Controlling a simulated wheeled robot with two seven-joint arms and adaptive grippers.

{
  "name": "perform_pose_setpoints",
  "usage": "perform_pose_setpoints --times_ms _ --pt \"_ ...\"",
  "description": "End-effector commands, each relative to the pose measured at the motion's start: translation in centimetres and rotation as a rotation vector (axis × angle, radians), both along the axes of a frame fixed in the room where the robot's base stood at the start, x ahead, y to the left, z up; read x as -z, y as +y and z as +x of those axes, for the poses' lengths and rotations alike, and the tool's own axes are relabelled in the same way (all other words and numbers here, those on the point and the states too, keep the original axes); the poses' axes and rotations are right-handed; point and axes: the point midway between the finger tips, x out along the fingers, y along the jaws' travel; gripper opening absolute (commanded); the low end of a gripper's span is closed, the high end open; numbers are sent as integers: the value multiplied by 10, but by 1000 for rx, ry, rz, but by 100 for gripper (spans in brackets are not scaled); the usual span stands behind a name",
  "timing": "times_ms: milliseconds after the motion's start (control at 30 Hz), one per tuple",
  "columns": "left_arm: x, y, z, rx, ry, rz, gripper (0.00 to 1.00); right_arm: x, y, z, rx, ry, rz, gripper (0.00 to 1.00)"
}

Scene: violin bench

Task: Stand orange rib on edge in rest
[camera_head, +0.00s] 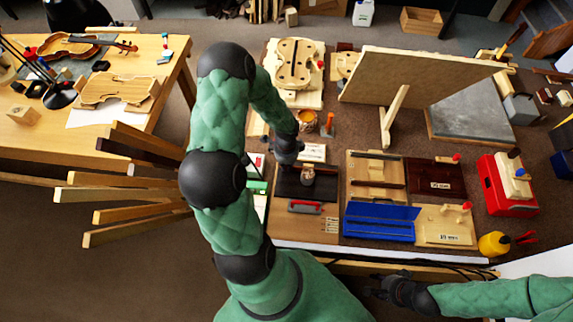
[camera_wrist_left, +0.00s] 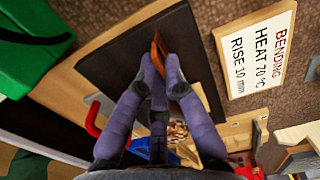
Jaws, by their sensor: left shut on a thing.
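The orange rib (camera_wrist_left: 158,48) is a thin orange-brown strip, seen between the fingertips of my left gripper (camera_wrist_left: 160,72) in the left wrist view. That gripper is shut on it, above or at a dark flat plate (camera_wrist_left: 118,62); contact with the plate is unclear. In the head view my left gripper (camera_head: 288,152) is at the back edge of the dark plate (camera_head: 292,186), and the rib is not discernible. A wooden board with dark strips (camera_head: 375,190) lies right of the plate; I cannot tell whether it is the rest. My right gripper (camera_head: 388,291) is low at the front, its fingers unclear.
A white bending sign (camera_wrist_left: 257,52) is beside the plate. A blue tray (camera_head: 380,222), dark red board (camera_head: 434,177) and red box (camera_head: 500,186) stand to the right. A large tilted panel (camera_head: 415,75) stands behind. A jar (camera_head: 306,121) is behind my left gripper.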

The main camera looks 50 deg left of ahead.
Motion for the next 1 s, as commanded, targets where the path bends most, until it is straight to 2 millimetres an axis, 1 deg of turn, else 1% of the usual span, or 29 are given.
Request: perform_pose_setpoints --times_ms 167,200,267,567,667,767,833,1000 --pt "-1 0 0 0 0 0 0 -1 0 0 0 0 0 40" --pt "-1 0 0 0 0 0 22 -1 0 0 0 0 0 40" --pt "-1 0 0 0 0 0 38 -1 0 0 0 0 0 40" --pt "-1 0 0 0 0 0 38 -1 0 0 0 0 0 40" --pt "-4 0 0 1 -1 1 38 -1 0 0 0 0 0 40" --pt "-14 1 1 -2 -2 3 38 -1 0 0 0 0 0 40" --pt "-25 1 1 -1 -3 3 38 -1 0 0 0 0 0 40" --pt "-60 1 1 -1 -4 3 38 -1 0 0 0 0 0 40"
